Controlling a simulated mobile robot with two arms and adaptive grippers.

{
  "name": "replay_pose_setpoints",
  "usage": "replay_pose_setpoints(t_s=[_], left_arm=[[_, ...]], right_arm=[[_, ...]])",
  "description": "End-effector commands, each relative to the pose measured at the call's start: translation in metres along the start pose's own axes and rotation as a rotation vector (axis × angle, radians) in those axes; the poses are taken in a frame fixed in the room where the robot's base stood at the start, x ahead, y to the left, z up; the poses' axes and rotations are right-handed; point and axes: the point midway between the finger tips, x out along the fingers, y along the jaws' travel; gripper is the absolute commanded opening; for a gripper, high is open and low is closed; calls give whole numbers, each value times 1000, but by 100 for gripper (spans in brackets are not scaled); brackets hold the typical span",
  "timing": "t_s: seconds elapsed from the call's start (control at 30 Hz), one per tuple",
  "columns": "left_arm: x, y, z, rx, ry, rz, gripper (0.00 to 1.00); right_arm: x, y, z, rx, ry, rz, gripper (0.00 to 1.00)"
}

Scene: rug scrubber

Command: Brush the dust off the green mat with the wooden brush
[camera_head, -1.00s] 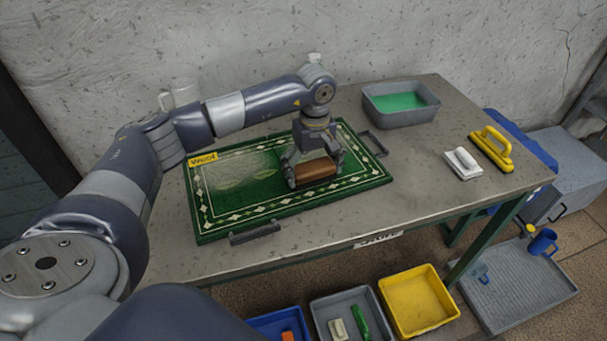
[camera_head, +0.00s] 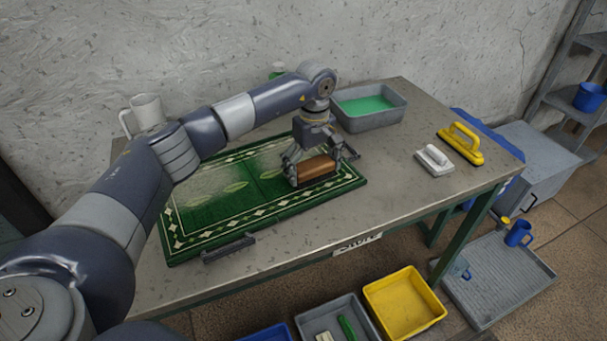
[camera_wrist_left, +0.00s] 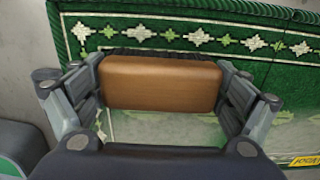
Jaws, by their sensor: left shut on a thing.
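The green mat (camera_head: 232,216) with a pale patterned border lies on the workbench. A pale dusty haze (camera_head: 213,178) covers part of its left half; a pale area (camera_wrist_left: 150,130) also shows below the brush in the wrist view. My left gripper (camera_head: 316,166) is shut on the wooden brush (camera_head: 318,169), a brown block held low over the right part of the mat. In the wrist view the brush (camera_wrist_left: 162,83) sits between both fingers, with dark bristles along its upper edge. Whether the bristles touch the mat is hard to tell. My right gripper is out of view.
Dark clamps (camera_head: 229,248) sit at the mat's edges. A grey tub with green contents (camera_head: 368,108), a white-handled brush (camera_head: 434,160) and a yellow-handled tool (camera_head: 461,145) stand to the right. A white mug (camera_head: 147,112) stands behind my arm. Bins, including a yellow one (camera_head: 402,303), lie below.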

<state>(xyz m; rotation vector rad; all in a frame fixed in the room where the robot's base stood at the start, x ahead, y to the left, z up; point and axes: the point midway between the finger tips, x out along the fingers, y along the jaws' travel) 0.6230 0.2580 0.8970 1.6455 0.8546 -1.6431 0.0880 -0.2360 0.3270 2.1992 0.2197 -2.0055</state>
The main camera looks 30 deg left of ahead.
Motion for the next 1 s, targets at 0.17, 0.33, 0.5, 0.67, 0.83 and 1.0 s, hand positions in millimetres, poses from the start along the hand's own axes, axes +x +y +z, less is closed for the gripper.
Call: replay_pose_setpoints(t_s=[0.17,0.33,0.5,0.67,0.83,1.0], left_arm=[[3,11,1,1,-1,1,56],[4,20,2,2,-2,3,56],[4,39,2,1,-2,2,56],[2,51,2,1,-2,3,56],[1,53,1,2,-1,2,56],[0,53,1,2,-1,3,56]], right_arm=[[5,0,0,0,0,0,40],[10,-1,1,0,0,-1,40],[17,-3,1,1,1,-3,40],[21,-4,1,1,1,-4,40],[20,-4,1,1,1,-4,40],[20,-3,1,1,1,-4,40]])
